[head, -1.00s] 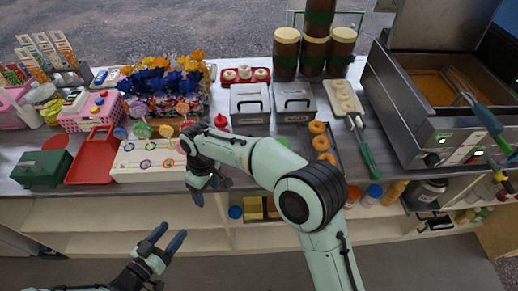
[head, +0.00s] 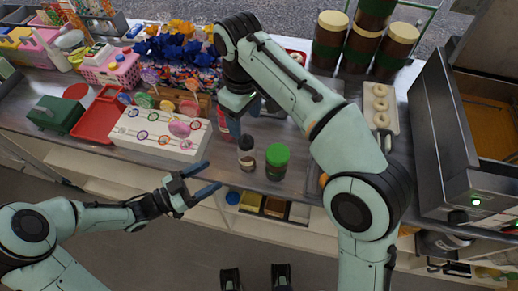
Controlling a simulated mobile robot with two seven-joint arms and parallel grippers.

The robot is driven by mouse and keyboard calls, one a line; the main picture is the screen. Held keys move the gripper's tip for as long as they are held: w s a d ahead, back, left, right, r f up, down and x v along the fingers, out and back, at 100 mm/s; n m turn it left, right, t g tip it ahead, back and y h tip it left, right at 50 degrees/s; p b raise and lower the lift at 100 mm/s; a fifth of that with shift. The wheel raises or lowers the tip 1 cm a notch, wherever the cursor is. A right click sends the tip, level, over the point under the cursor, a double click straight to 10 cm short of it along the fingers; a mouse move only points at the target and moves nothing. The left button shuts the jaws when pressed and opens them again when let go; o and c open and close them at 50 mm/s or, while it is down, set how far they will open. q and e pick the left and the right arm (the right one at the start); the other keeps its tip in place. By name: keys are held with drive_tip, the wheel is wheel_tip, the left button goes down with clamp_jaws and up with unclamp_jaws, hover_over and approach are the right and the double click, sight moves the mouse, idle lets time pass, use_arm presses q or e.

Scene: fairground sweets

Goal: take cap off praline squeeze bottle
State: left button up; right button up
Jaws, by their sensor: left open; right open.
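A small dark-brown bottle with a black top (head: 246,152) stands upright near the counter's front edge. It may be the praline squeeze bottle; I cannot read a label. A red bottle (head: 223,121) stands just behind and left of it, partly hidden by my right gripper. My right gripper (head: 243,117) points down over the counter, just behind the dark bottle; its fingers are partly hidden by the arm, and it appears open and empty. My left gripper (head: 210,178) is open and empty, in front of the counter edge, left of and below the dark bottle.
A green-lidded jar (head: 277,160) stands close to the right of the dark bottle. A white lollipop stand (head: 150,140) lies left. Brown jars (head: 362,45) stand behind, a fryer (head: 450,150) at right. My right arm covers much of the middle counter.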

sight(245, 135)
use_arm(q)
drive_tip(key=x, duration=1.3)
drive_tip(key=shift+d+r, duration=0.1)
drive_tip(key=shift+d, duration=0.05)
drive_tip(key=c, duration=1.2)
use_arm(e)
drive_tip(key=m, duration=0.4)
drive_tip(key=shift+s+a+f+m, duration=0.1)
drive_tip(key=shift+a+f+m, duration=0.2)
drive_tip(key=shift+m, duration=0.1)
drive_tip(key=m, duration=0.3)
drive_tip(key=shift+f+m, duration=0.1)
drive_tip(key=shift+m, duration=0.3)
drive_tip(key=m, duration=0.3)
drive_tip(key=shift+m, duration=0.4)
drive_tip(key=m, duration=0.5)
drive_tip(key=shift+d+r, duration=0.25)
drive_tip(key=shift+r, duration=0.15)
drive_tip(key=shift+m, duration=0.4)
drive_tip(key=shift+f, duration=3.95)
